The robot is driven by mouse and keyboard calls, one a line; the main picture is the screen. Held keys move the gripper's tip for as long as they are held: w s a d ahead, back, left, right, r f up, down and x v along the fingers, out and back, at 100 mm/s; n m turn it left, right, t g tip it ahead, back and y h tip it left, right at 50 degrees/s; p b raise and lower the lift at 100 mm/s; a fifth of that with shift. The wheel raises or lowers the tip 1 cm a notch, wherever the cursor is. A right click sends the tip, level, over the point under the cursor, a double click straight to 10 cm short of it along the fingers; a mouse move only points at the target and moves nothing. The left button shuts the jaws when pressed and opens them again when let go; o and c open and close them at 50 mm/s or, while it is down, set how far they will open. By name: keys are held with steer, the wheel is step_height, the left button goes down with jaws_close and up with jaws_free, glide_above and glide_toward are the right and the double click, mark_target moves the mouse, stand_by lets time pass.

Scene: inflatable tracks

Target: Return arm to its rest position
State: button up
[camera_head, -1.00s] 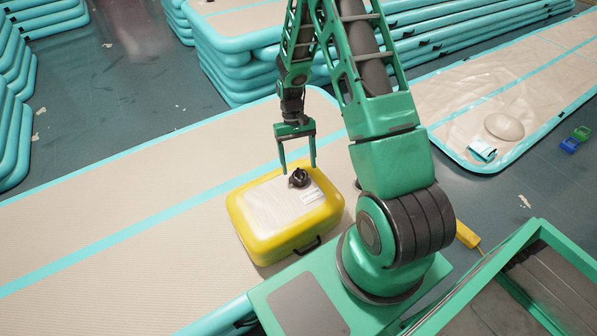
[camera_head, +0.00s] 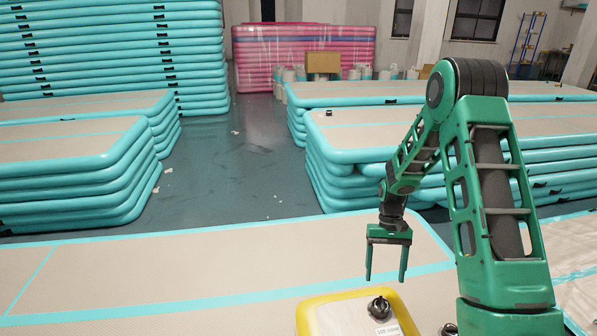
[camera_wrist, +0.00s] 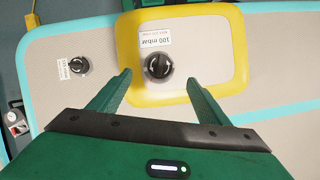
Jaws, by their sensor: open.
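My gripper (camera_head: 386,272) is green with two long fingers. It hangs pointing down, open and empty, above a yellow-edged inflatable block (camera_head: 345,308) with a black knob (camera_head: 379,307) and a white label on top. The fingers look apart from the block. In the wrist view, my gripper (camera_wrist: 160,88) shows its two fingers spread either side of the knob (camera_wrist: 158,66), with the yellow-edged block (camera_wrist: 212,92) below them. A label reading "100 mbar" sits by the knob. My arm is bent, its elbow raised high at the right.
A long beige track with teal edges (camera_head: 200,262) lies across the front. Stacks of teal tracks (camera_head: 90,160) stand at the left, and more (camera_head: 440,150) behind my arm. A pink stack (camera_head: 303,55) is at the back. A strip of bare floor (camera_head: 240,170) runs between the stacks.

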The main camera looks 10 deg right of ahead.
steer(key=s+d+r+m+t, duration=0.1)
steer(key=s+r, duration=0.3)
steer(key=r, duration=0.3)
steer(key=s+d+r+h, duration=0.1)
steer(key=s+d+r, duration=0.15)
steer(key=r, duration=0.35)
steer(key=s+d+r+m+t, duration=0.1)
steer(key=s+r, duration=0.4)
steer(key=r, duration=0.2)
steer(key=s+a+r+t, duration=0.1)
steer(key=s+r, duration=0.2)
steer(key=s, duration=0.5)
steer(key=s+r+m+t, duration=0.1)
steer(key=s+r, duration=0.3)
steer(key=s, duration=0.5)
steer(key=shift+s+a, duration=0.15)
steer(key=shift+a, duration=0.25)
